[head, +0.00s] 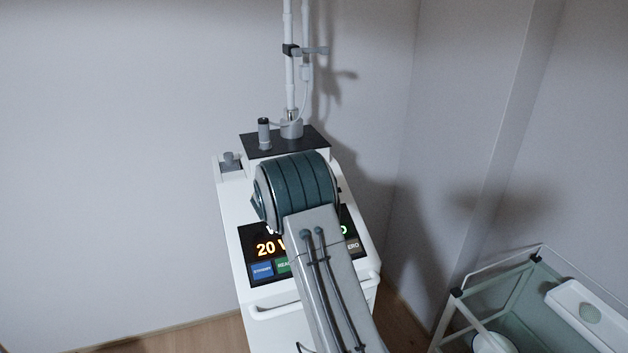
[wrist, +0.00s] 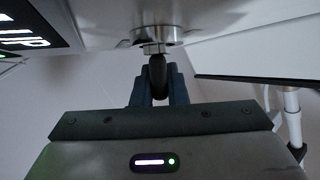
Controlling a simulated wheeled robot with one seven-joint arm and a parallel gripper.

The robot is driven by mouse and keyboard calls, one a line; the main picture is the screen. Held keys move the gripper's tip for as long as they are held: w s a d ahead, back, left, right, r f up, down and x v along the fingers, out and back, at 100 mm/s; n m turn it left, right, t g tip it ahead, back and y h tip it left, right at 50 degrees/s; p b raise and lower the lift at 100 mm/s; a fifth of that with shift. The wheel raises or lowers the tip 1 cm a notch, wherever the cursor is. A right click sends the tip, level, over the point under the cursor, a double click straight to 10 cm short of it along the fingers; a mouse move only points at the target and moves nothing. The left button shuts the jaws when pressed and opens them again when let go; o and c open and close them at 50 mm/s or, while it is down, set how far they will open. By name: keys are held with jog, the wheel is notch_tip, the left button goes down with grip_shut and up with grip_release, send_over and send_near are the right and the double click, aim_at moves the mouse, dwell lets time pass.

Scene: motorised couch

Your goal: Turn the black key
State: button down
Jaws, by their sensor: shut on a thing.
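The black key (wrist: 158,76) shows in the wrist view, standing out from a round metal lock (wrist: 155,38) on the underside-looking white panel of the machine. My gripper (wrist: 157,90) has its dark fingers on either side of the key and is shut on it. The key is partly hidden between the fingers. In the head view my arm covers the gripper, the key and the lock. The white machine (head: 236,215) stands below my arm, with a lit display (head: 262,247) partly covered by the arm.
A white pole (head: 290,75) rises from the machine's black top plate. A grey knob-like part (head: 264,133) stands beside it. A glass-sided cart (head: 450,318) with a white tray is at lower right. Walls close in behind and to the right. Open floor shows at lower left.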

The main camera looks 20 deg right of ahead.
jog(key=shift+r, duration=0.15)
jog(key=c, duration=1.4)
grip_release()
jog(key=shift+o, duration=0.2)
jog(key=shift+a, duration=0.1)
